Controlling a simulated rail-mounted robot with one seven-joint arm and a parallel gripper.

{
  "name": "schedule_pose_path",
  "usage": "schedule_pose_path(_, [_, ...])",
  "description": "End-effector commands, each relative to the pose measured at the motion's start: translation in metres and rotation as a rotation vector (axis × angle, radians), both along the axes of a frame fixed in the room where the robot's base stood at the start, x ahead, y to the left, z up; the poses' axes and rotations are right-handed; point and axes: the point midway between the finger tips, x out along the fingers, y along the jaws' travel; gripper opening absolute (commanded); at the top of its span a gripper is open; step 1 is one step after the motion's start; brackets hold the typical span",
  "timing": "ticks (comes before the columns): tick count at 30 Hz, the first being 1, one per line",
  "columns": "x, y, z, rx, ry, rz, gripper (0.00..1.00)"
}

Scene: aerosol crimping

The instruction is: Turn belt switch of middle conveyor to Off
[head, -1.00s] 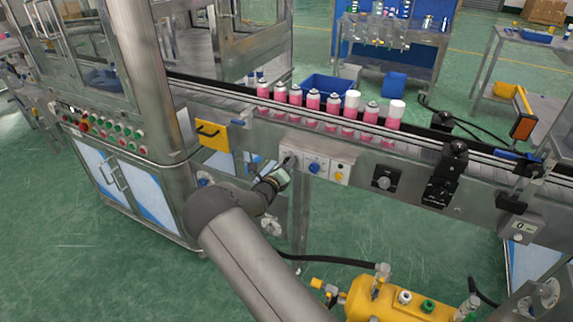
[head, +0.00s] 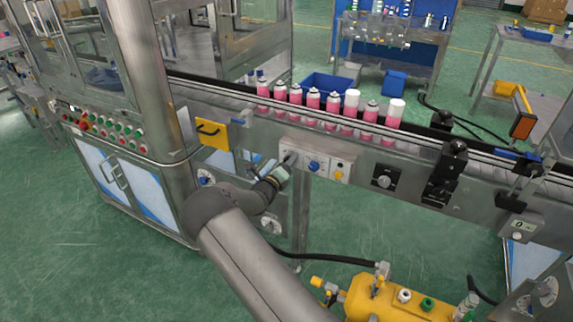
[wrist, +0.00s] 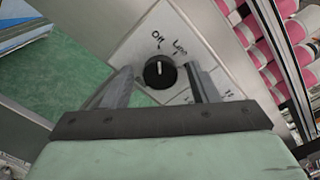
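The belt switch (wrist: 160,72) is a round black knob on a pale plate in the wrist view, with "Off" and what reads as "Line" written above it. Its white mark looks about upright in the picture, roughly toward "Off". My gripper (wrist: 161,84) is open, with one finger on each side of the knob; I cannot tell whether either finger touches it. In the head view my gripper (head: 287,167) is at the left end of the pale control panel (head: 327,164) on the conveyor's side and largely hides the switch.
A blue knob (head: 314,166) and a yellow knob (head: 339,175) sit right of the switch. Pink cans (head: 313,101) stand on the conveyor (head: 420,153) above. A yellow handled plate (head: 212,134) is to the left. A yellow tank (head: 390,300) with a black hose lies below right.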

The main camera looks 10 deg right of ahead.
Motion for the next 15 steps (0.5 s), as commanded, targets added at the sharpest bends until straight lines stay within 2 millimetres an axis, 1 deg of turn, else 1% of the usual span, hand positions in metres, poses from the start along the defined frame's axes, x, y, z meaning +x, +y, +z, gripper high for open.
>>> schedule_pose_path(5, [-0.001,0.001,0.0,0.001,-0.001,0.0,0.54])
schedule_pose_path(8, [-0.005,0.006,0.0,0.001,0.0,0.001,0.54])
schedule_pose_path(11, [-0.017,0.015,0.0,0.001,0.0,0.003,0.54])
schedule_pose_path(15, [-0.042,0.034,-0.001,0.001,0.0,0.003,0.54])
